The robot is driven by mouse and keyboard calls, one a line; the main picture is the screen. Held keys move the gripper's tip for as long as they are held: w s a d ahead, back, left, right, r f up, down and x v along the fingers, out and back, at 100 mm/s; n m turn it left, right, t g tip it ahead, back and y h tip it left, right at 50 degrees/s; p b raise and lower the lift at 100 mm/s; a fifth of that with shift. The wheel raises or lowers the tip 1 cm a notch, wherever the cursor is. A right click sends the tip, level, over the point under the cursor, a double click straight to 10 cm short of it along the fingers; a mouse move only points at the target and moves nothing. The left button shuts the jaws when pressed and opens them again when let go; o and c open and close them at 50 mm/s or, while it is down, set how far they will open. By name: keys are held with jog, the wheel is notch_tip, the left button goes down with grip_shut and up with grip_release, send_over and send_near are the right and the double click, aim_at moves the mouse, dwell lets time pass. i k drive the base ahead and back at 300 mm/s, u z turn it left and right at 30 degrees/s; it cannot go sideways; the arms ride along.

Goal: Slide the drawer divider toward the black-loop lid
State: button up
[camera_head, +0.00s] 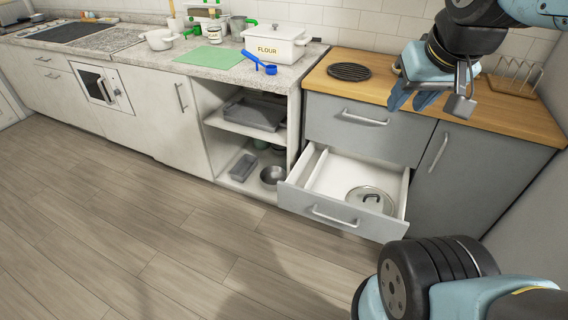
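The lower drawer (292,197) of the grey cabinet is pulled open. A thin white drawer divider (318,170) stands inside it, running front to back, nearer the left wall. A round lid with a black loop handle (371,199) lies on the drawer floor to the right of the divider, apart from it. Part of the lid is hidden by the drawer front. My gripper (408,106) hangs above and to the right of the drawer, in front of the wooden counter.
The shut upper drawer (366,125) sits above the open one. The wooden counter (500,108) holds a dark round trivet (350,71) and a wire rack (515,75). An open shelf with a metal bowl (272,177) is left. The floor ahead is clear.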

aim_at(310, 183)
jog(key=z, duration=0.1)
jog(key=i, duration=1)
jog(key=z, duration=0.65)
